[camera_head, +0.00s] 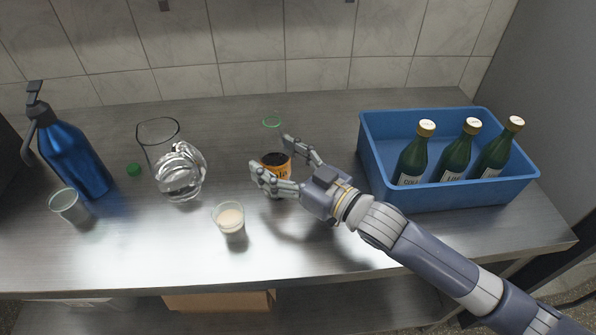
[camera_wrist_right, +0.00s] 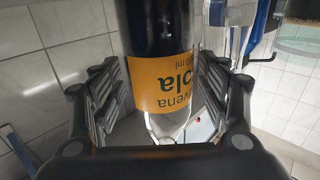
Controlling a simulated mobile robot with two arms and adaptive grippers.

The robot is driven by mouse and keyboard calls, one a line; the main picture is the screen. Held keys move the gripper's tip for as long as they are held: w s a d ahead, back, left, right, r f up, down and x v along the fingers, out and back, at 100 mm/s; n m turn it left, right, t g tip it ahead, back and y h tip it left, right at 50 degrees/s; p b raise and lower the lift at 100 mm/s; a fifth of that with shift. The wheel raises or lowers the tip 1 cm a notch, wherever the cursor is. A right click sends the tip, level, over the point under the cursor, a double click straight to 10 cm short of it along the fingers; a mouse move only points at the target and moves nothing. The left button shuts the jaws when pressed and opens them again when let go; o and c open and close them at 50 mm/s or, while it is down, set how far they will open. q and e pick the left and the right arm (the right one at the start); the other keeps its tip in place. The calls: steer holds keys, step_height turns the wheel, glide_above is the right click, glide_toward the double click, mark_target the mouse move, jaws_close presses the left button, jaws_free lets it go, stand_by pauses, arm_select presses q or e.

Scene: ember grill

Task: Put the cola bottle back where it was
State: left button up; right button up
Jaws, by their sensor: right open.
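The cola bottle (camera_head: 277,163) stands upright on the steel counter, with an orange label, dark cola in its lower part and a clear upper part with a green rim. My right gripper (camera_head: 273,166) is open, with its fingers on either side of the bottle. In the right wrist view the bottle (camera_wrist_right: 163,80) is between the open fingers, its label upside down. Contact with the fingers cannot be told. My left gripper is not in view.
A blue crate (camera_head: 450,198) with three green bottles (camera_head: 456,152) stands at the right.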

steer(key=b+v, duration=0.1)
steer(key=v, duration=0.9)
steer(key=shift+f+b, duration=0.15)
steer(key=shift+b, duration=0.15)
steer(key=shift+v, duration=0.75)
steer(key=shift+r, duration=0.25)
